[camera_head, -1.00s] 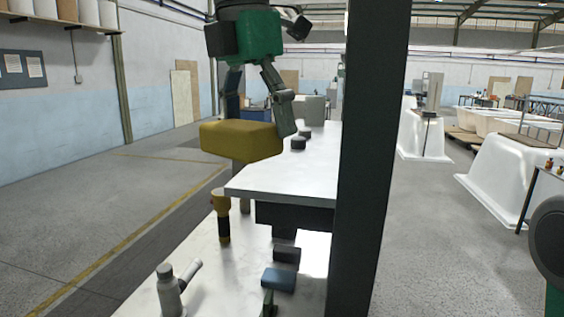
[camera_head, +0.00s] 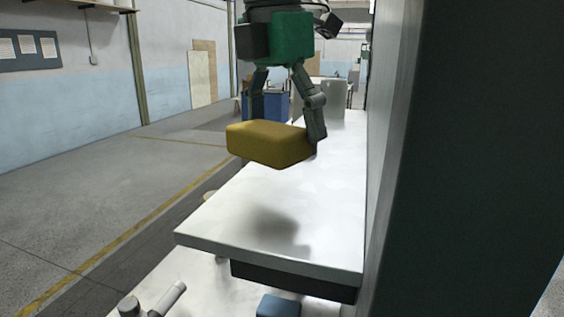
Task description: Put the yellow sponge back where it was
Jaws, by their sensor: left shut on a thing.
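The yellow sponge (camera_head: 268,143) is a dull yellow block with rounded edges. It hangs above the white upper shelf (camera_head: 320,205), and its shadow falls on the shelf below it. My left gripper (camera_head: 290,128) comes down from the top with a green body. It is shut on the sponge, one finger showing at the sponge's right end and the other partly hidden behind it. The sponge is apart from the shelf. My right gripper is not in view.
A dark upright post (camera_head: 455,160) fills the right side, close to the shelf. On the lower white surface are a blue block (camera_head: 278,306) and a grey bottle-like thing (camera_head: 130,307). A grey box (camera_head: 334,93) and a blue cabinet (camera_head: 265,105) stand farther back. The shelf under the sponge looks clear.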

